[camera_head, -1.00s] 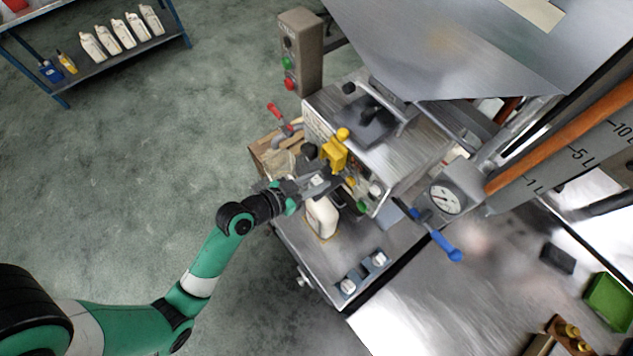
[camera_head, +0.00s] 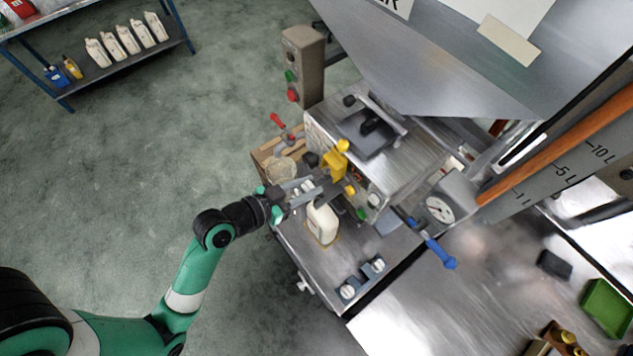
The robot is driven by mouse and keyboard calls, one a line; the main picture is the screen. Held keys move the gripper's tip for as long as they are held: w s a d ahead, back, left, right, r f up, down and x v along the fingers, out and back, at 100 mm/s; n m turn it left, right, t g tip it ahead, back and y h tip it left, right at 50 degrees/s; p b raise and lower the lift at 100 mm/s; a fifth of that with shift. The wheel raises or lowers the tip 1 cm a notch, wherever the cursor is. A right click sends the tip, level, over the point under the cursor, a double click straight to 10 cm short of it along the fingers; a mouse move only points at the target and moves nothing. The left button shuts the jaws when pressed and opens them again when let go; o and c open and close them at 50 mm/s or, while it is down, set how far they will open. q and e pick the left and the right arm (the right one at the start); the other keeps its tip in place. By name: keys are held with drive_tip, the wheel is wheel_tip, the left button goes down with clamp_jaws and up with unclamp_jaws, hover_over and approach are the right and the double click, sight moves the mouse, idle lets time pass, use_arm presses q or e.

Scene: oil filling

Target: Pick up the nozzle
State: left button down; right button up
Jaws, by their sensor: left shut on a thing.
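My left gripper (camera_head: 318,190) reaches in from the left to the front of the filling machine, just above a white bottle (camera_head: 322,224). It is shut on the nozzle, which is small and mostly hidden by the fingers. A yellow block-shaped fitting (camera_head: 334,164) with a round yellow knob is on the machine front (camera_head: 318,134), just above the fingers in the picture. A small yellow tip (camera_head: 349,189) shows by the fingertips. The bottle stands upright on the metal platform. My right gripper is not in view.
A control post (camera_head: 303,66) with green and red buttons stands behind the machine. A dial gauge (camera_head: 439,208) and blue lever (camera_head: 440,253) are to the right. A wooden crate (camera_head: 264,160) is behind the gripper. A shelf with bottles (camera_head: 120,66) is far left; the floor between is clear.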

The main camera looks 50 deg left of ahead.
use_arm(q)
drive_tip(key=d+r+p+v, duration=0.1)
drive_tip(key=p+v, duration=0.4)
drive_tip(key=v, duration=0.7)
drive_tip(key=shift+w+d+r, duration=0.2)
drive_tip(key=shift+w+d, duration=0.1)
drive_tip(key=shift+d, duration=0.15)
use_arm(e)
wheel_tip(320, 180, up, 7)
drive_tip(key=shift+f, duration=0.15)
